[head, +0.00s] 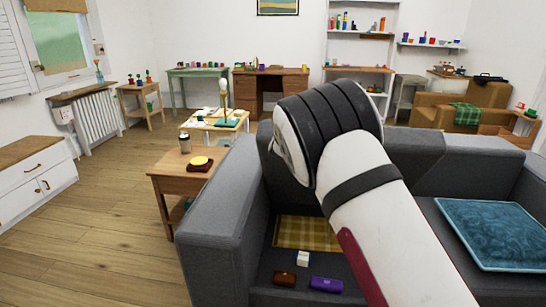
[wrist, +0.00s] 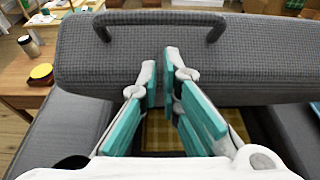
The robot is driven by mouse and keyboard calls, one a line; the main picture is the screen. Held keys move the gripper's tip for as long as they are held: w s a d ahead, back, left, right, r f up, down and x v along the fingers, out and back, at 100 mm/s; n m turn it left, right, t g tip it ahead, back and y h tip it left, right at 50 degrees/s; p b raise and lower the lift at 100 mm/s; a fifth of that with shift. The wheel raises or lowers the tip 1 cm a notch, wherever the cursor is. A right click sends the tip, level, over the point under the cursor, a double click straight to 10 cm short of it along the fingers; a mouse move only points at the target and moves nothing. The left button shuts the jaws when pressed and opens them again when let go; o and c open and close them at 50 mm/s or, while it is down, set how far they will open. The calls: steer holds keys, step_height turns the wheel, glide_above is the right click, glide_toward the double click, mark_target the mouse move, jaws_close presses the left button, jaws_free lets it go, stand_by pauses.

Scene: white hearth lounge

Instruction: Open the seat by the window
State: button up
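The left section of the grey sofa (head: 215,215) stands open. Its seat panel (wrist: 250,70) is raised, with a grey bar handle (wrist: 160,17) along its upper edge in the wrist view. Below the panel lies a yellow plaid cloth (head: 305,233), with a white cube (head: 303,258), a brown item (head: 284,279) and a purple item (head: 326,285) in front of it. My gripper (wrist: 161,62) is slightly open, with a narrow gap between its teal-padded fingers. It points at the panel below the handle and holds nothing visible. My arm hides much of the panel in the head view.
A wooden side table (head: 170,180) with a jar (head: 185,143) and a yellow-topped item (head: 200,162) stands left of the sofa. A blue cushion (head: 500,232) lies on the right seat. A white cabinet (head: 30,185) stands far left. The floor between is clear.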

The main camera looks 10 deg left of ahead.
steer(key=o, duration=0.4)
steer(key=shift+s+d+r, duration=0.15)
steer(key=shift+s+d, duration=0.05)
steer(key=shift+s, duration=0.15)
steer(key=o, duration=1.6)
steer(key=shift+r, duration=0.1)
steer(key=shift+a, duration=0.15)
steer(key=shift+s, duration=0.1)
steer(key=v, duration=1.2)
